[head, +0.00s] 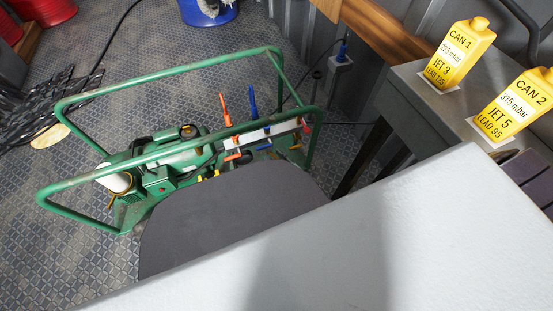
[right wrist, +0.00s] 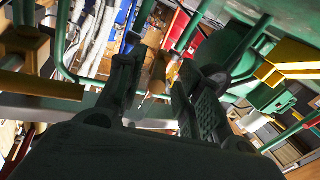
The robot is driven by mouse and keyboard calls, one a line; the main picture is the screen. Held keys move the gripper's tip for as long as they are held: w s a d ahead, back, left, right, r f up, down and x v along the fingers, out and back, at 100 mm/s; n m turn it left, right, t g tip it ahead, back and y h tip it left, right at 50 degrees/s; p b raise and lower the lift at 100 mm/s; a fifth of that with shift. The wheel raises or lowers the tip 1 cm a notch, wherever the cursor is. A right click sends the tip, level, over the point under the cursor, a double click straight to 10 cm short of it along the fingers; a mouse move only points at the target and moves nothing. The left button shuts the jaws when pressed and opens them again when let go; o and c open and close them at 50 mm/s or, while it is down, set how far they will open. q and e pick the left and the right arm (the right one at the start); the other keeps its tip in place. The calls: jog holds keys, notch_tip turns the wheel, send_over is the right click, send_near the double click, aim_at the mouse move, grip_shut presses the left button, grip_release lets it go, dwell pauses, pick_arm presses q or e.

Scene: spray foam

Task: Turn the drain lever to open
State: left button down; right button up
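A green tube-framed machine (head: 165,62) stands on the floor in the head view. A pale manifold bar (head: 262,136) on it carries an upright orange lever (head: 224,110), a sideways orange lever (head: 232,157), an upright blue lever (head: 252,100) and a small yellow handle (head: 296,147). I cannot tell which is the drain lever. In the right wrist view, my right gripper (right wrist: 160,85) is open, its dark fingers apart. A tan cylinder-like part (right wrist: 158,72) shows in the gap; contact cannot be told. Yellow handles (right wrist: 285,62) flank the gripper. My left gripper is not in view.
Yellow cans marked CAN 1 (head: 460,52) and CAN 2 (head: 518,103) stand on a grey bench at right. Black mesh (head: 45,108) lies at left. Open patterned floor (head: 120,65) surrounds the frame.

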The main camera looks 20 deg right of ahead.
jog(key=shift+s+d, duration=0.1)
jog(key=shift+s, duration=0.25)
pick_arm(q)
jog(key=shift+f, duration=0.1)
pick_arm(e)
jog(key=v, duration=1.1)
jog(key=shift+s, duration=0.1)
dwell(0.3)
pick_arm(q)
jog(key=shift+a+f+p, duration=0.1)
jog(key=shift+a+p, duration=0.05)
jog(key=shift+p, duration=0.15)
pick_arm(e)
jog(key=shift+r, duration=0.1)
